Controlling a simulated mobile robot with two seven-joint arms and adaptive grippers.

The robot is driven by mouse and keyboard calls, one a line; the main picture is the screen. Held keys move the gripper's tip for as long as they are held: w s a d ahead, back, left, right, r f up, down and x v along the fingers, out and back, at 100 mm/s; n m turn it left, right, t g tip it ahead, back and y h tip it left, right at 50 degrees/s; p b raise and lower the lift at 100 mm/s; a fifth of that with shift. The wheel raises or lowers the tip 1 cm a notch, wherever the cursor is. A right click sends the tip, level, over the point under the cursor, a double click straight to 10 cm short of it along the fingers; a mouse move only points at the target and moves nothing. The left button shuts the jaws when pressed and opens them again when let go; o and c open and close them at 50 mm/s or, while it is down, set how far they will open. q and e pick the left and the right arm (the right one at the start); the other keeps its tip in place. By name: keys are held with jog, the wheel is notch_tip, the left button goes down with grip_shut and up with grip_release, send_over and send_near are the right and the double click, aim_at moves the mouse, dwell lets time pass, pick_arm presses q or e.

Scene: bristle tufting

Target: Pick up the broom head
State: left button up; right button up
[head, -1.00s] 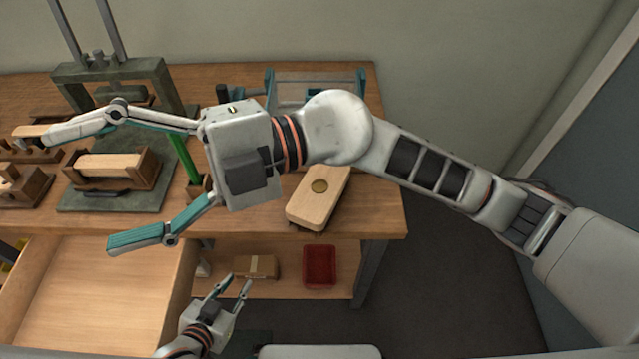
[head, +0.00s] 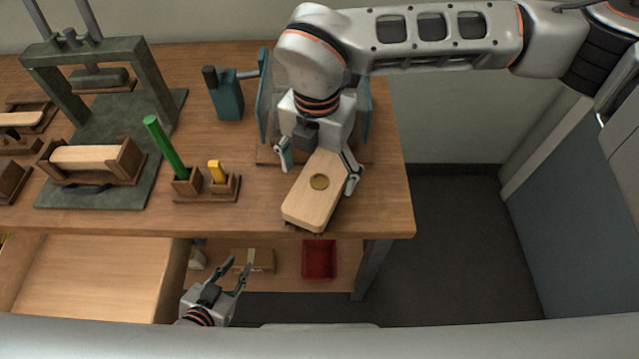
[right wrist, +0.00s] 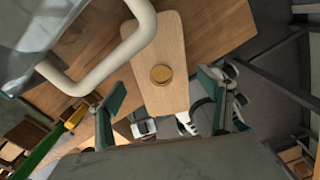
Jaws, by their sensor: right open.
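The broom head (head: 309,205) is a pale wooden block with rounded ends and a round brass disc on top. It lies near the front right edge of the workbench, with dark bristle tips just showing under its front end. My right gripper (head: 318,177) is open above it, one finger on each side. In the right wrist view the broom head (right wrist: 170,98) lies between the two spread fingers (right wrist: 163,100), with gaps on both sides. My left gripper (head: 235,265) is open and empty, low in front of the bench.
A teal-sided clear fixture (head: 264,95) stands close behind the broom head. Left of it are a wooden holder (head: 205,192) with green and yellow sticks, a teal clamp block (head: 229,100) and a green press (head: 110,125). A red tray (head: 319,260) sits on the lower shelf.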

aim_at(319, 182)
notch_tip(319, 182, down, 5)
jog(key=shift+d+f, duration=0.15)
jog(key=c, duration=1.5)
